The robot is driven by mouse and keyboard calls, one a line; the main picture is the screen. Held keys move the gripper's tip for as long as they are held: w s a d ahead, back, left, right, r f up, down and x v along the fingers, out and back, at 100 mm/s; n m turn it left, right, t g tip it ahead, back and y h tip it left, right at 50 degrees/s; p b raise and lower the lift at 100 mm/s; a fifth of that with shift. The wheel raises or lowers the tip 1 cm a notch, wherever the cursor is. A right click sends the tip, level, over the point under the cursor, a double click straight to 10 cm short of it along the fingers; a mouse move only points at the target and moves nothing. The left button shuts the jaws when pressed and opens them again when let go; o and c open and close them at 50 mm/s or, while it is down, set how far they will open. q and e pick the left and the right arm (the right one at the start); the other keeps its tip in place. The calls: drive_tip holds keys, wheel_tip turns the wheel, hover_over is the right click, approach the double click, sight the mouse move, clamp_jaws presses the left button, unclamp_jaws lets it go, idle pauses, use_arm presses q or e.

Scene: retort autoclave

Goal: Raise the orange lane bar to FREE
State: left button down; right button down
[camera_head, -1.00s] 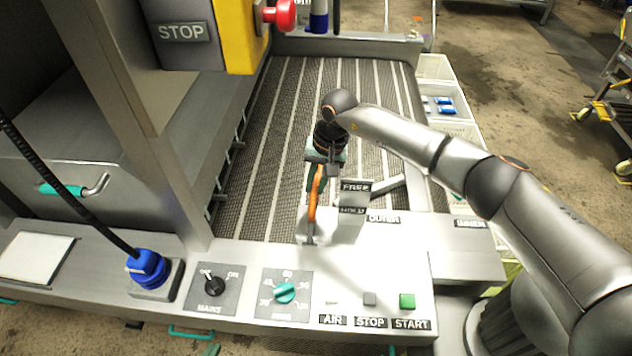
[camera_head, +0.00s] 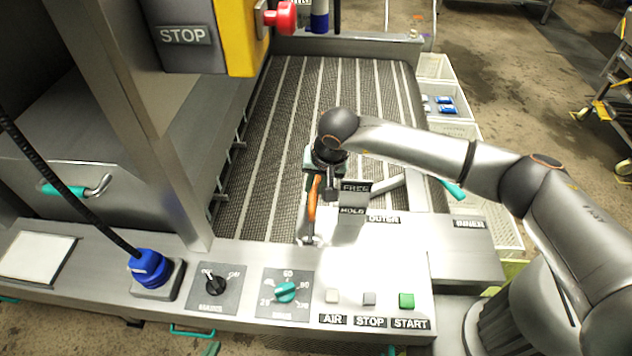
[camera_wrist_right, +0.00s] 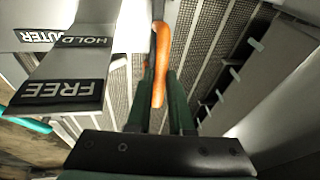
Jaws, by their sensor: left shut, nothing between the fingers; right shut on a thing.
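The orange lane bar (camera_head: 312,204) rises from the console's back edge at the near end of the mesh conveyor. It stands left of a grey block with a FREE label (camera_head: 355,187) above a HOLD label (camera_head: 352,211). My right gripper (camera_head: 317,178) is shut on the bar's upper part, and my wrist hides its top end. In the right wrist view the orange bar (camera_wrist_right: 160,75) lies between the dark green fingers (camera_wrist_right: 158,92), with the FREE label (camera_wrist_right: 62,90) to the left. My left gripper is not in view.
The console in front carries AIR, STOP and START buttons (camera_head: 407,300), a teal dial (camera_head: 286,291) and a black MAINS knob (camera_head: 213,284). A yellow box with a red button (camera_head: 283,16) hangs at the upper left. White crates (camera_head: 440,105) line the conveyor's right side.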

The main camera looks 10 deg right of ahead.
drive_tip(key=shift+s+a+r+t+b, duration=0.15)
drive_tip(key=shift+s+r+t+b, duration=0.15)
drive_tip(key=shift+s+t+b, duration=0.3)
drive_tip(key=s+t+b, duration=0.1)
drive_tip(key=b, duration=0.1)
drive_tip(key=s+r+t+h+b, duration=0.1)
drive_tip(key=b, duration=0.1)
drive_tip(key=shift+a+r+t, duration=0.1)
drive_tip(key=shift+a+t, duration=0.2)
drive_tip(key=shift+a, duration=0.05)
drive_tip(key=shift+s+a+r+n+b, duration=0.15)
drive_tip(key=shift+s+r+n+b, duration=0.05)
drive_tip(key=shift+s+n+b, duration=0.1)
drive_tip(key=c, duration=1.2)
unclamp_jaws()
drive_tip(key=shift+c, duration=0.2)
drive_tip(key=o, duration=0.3)
drive_tip(key=shift+s+r, duration=0.15)
drive_tip(key=shift+s, duration=0.05)
drive_tip(key=shift+o, duration=0.7)
drive_tip(key=shift+w, duration=0.15)
